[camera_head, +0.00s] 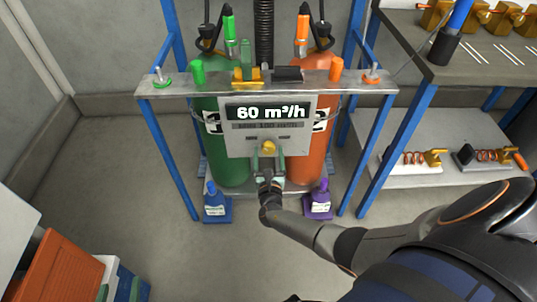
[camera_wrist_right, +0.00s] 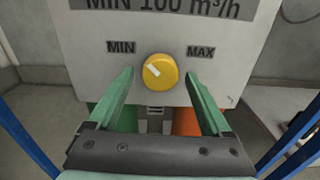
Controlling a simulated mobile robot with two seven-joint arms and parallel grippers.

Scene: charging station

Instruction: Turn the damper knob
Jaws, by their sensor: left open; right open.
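The damper knob (camera_head: 268,146) is a round yellow knob low on the grey panel (camera_head: 240,146). In the right wrist view the knob (camera_wrist_right: 160,72) sits between the labels MIN and MAX, and its white mark lies left of its middle. The panel's display (camera_head: 268,112) reads 60 m³/h, with a MIN 100 m³/h label (camera_wrist_right: 160,6) below it. My right gripper (camera_head: 268,155) is open in front of the panel. In the wrist view its green fingers (camera_wrist_right: 159,76) stand on either side of the knob, with a visible gap at each side. My left gripper is not in view.
A green cylinder (camera_head: 230,160) and an orange cylinder (camera_head: 311,155) stand behind the panel in a blue-legged frame (camera_head: 172,160). A shelf (camera_head: 475,60) with parts stands at right.

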